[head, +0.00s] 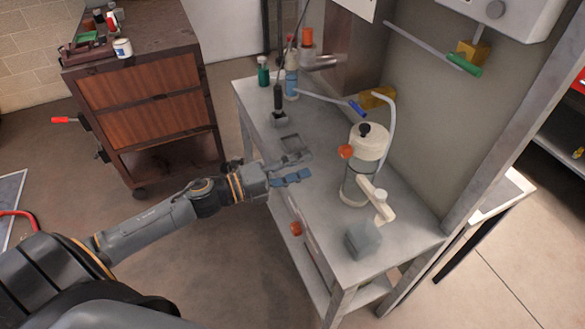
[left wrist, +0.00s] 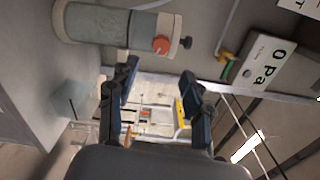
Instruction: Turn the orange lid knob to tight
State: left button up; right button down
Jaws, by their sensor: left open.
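The orange lid knob (head: 346,151) sits on the side of the cream lid of a canister (head: 357,185) that stands upright on the grey bench. In the left wrist view the orange knob (left wrist: 160,45) shows above the space between my fingers, with the canister (left wrist: 98,24) lying sideways in the picture. My left gripper (head: 291,177) is over the bench's front edge, to the left of the canister and apart from it. Its two blue-tipped fingers (left wrist: 158,74) are spread with nothing between them. My right gripper is not in view.
A black knob (head: 365,129) tops the lid. A cream handle (head: 378,200) and a translucent grey block (head: 362,240) are at the bench's near end. Bottles (head: 291,75) stand at the far end. A blue-tipped hose (head: 355,108) hangs behind the canister. A wooden cabinet (head: 145,100) stands left.

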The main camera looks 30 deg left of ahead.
pick_arm(q)
jog(key=shift+v, duration=1)
